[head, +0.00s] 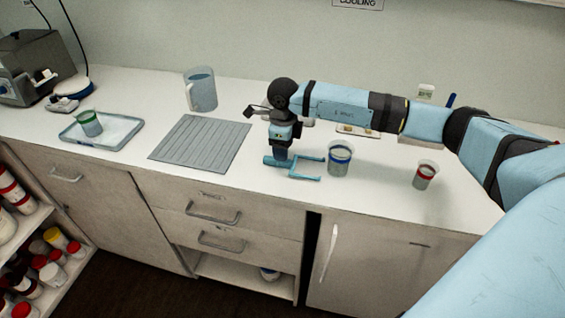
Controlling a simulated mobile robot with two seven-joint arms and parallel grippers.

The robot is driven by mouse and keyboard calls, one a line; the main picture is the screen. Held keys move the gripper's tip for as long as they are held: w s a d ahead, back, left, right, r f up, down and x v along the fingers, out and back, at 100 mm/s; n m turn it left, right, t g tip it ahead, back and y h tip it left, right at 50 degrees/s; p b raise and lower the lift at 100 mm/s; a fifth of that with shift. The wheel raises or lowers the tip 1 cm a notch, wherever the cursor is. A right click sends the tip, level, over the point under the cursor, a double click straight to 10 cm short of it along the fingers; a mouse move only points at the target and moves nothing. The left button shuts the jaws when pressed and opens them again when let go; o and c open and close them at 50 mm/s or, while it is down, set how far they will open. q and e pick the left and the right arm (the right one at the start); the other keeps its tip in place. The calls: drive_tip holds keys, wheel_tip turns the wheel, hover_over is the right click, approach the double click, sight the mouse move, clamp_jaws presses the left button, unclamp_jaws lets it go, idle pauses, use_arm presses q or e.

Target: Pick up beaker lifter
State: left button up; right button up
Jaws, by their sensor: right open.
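The beaker lifter (306,177) is a light-blue two-pronged fork lying on the white counter, its prongs pointing right toward a beaker with a blue band (340,158). My right gripper (281,153) points down over the left, handle end of the lifter. It is open, with its fingertips at or just above the handle; I cannot tell whether they touch it. The gripper hides part of the handle. My left gripper is not in view.
A grey ribbed mat (201,144) lies left of the lifter, with a jug (201,90) behind it. A tray (74,136) holds a green-banded beaker (88,123). A red-banded beaker (425,175) stands at right, under my right arm. The counter's front edge is close.

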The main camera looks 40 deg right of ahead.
sight(293, 165)
drive_tip(key=f, duration=0.4)
drive_tip(key=shift+s+a, duration=0.1)
drive_tip(key=shift+a, duration=0.1)
clamp_jaws()
drive_tip(key=shift+r, duration=0.15)
